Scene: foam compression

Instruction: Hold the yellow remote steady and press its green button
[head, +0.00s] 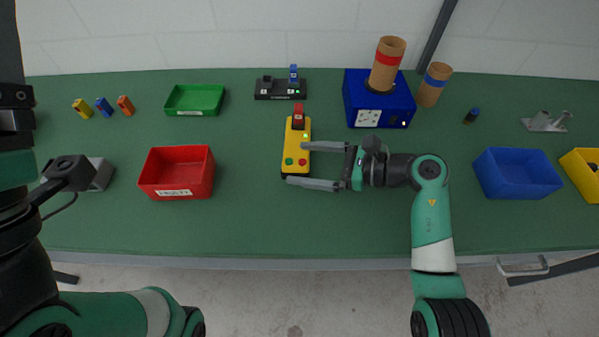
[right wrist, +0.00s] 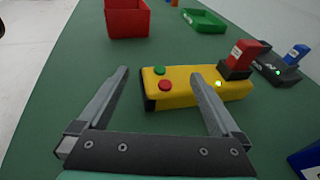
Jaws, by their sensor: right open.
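The yellow remote (head: 296,146) lies on the green table near its middle. Its green button (head: 289,161) and red button (head: 302,162) are at the near end; a red block (head: 298,117) sits in its far end beside a lit green light. The right wrist view also shows the remote (right wrist: 180,93) and green button (right wrist: 159,71). My right gripper (head: 296,164) is open and empty. One finger overlaps the remote's right side; the other tip is by its near end. Contact cannot be told. My left gripper (head: 10,60) is partly cut off at the left edge.
A red bin (head: 145,181) stands left of the remote and a green tray (head: 194,114) behind it. A black dock with a blue block (head: 293,75) and a blue box (head: 380,105) are behind. A blue bin (head: 518,190) stands right. The table front is largely clear.

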